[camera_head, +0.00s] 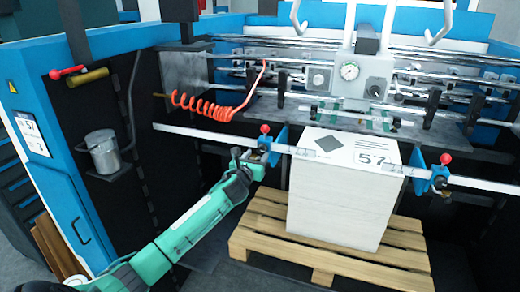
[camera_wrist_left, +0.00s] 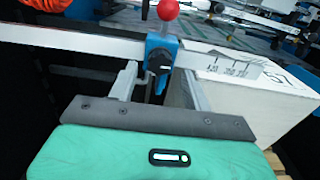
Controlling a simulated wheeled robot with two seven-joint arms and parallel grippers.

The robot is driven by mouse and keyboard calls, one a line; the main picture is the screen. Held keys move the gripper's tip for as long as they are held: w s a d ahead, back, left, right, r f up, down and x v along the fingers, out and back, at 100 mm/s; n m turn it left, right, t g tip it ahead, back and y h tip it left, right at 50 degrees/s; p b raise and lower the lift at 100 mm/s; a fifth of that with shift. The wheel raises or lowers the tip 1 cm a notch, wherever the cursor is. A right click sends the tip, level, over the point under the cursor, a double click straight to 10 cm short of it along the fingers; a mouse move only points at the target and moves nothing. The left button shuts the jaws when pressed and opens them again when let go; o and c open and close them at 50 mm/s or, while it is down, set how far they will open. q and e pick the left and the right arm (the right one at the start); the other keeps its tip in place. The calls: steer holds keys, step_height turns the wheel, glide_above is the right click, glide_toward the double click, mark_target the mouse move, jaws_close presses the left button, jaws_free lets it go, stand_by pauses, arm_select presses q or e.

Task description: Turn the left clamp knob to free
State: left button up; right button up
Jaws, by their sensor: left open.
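The left clamp (camera_head: 279,146) is a blue block with a red ball on top, mounted on a long metal ruler bar left of the paper stack. In the left wrist view its dark round knob (camera_wrist_left: 158,60) faces me and carries a light mark. My left gripper (camera_head: 257,157) is close in front of the clamp. In the left wrist view the gripper (camera_wrist_left: 160,76) is open, with one finger to each side of the knob; I cannot tell whether either touches it. My right gripper is not in view.
The ruler bar (camera_head: 205,136) crosses the front of the machine. A second clamp (camera_head: 432,178) sits at right of the white stack (camera_head: 335,205), which rests on a wooden pallet (camera_head: 270,243). An orange coiled hose (camera_head: 208,108) hangs behind the bar. A metal cup (camera_head: 102,152) stands at left.

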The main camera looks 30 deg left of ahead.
mark_target(261, 150)
arm_select(q)
steer(key=shift+p+x, duration=0.35)
steer(key=shift+x, duration=1.7)
steer(key=shift+c, duration=0.4)
steer(key=c, duration=0.9)
steer(key=shift+o, duration=0.2)
